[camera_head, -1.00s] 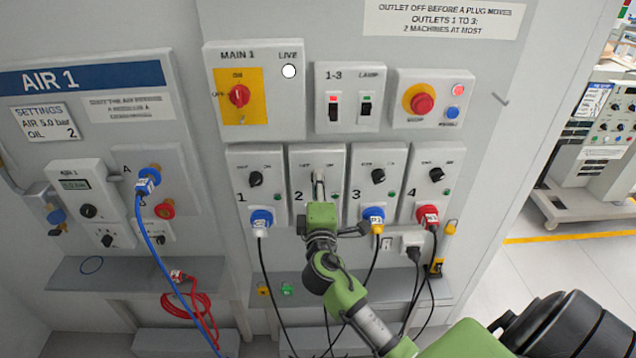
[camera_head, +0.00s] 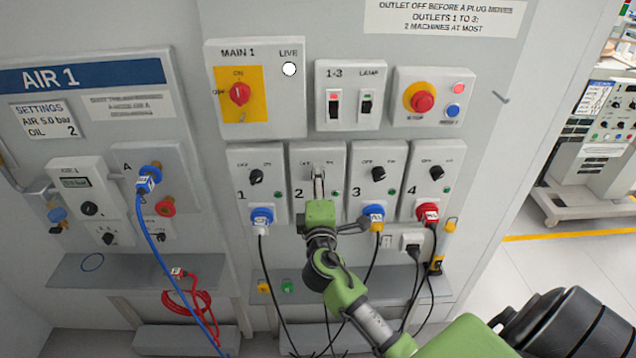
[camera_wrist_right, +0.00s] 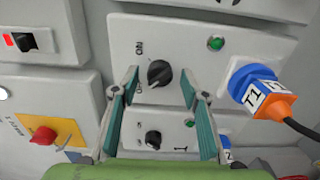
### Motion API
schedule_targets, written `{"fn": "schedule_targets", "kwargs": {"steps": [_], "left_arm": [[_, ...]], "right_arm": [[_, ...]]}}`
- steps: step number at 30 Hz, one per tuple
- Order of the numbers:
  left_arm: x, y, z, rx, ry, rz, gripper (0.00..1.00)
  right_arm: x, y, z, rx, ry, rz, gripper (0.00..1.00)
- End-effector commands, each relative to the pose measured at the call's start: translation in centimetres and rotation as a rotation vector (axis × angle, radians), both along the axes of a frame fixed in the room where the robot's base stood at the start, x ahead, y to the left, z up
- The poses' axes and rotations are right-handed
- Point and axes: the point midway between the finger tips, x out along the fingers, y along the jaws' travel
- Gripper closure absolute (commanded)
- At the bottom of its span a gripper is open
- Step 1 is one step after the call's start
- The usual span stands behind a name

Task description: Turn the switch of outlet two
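Outlet two is a light grey box (camera_head: 300,205), second from the left in the row of outlets. In the right wrist view its black rotary switch (camera_wrist_right: 159,73) lies between the two fingers, with OFF and ON lettering beside it. Which way it points is hard to read. A green lamp (camera_wrist_right: 215,43) and a blue plug with orange tail labelled T1 (camera_wrist_right: 258,92) are on the same box. My right gripper (camera_head: 319,172) is in front of outlet two and hides its switch and plug in the head view. Its fingers (camera_wrist_right: 159,83) are apart, either side of the switch. My left gripper is not in view.
Outlet one's switch (camera_head: 256,177) and outlet three's switch (camera_head: 378,174) sit close on either side. Above are the MAIN 1 switch (camera_head: 239,93), the 1-3 rocker panel (camera_head: 350,84) and a red stop button (camera_head: 422,102). Black cables hang below the outlets.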

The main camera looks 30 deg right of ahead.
Motion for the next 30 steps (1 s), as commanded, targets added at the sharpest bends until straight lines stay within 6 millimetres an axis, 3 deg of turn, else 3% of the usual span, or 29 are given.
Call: {"fn": "schedule_targets", "kwargs": {"steps": [8,21,30], "left_arm": [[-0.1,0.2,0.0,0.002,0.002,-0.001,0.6],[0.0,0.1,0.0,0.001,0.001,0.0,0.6],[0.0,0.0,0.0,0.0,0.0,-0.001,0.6]], "right_arm": [[-1.0,0.7,-0.2,0.002,0.002,0.001,0.59],[-8.4,5.2,-0.2,0.002,0.003,0.001,0.59],[-10.2,6.3,0.0,0.0,0.001,0.0,0.59]]}}
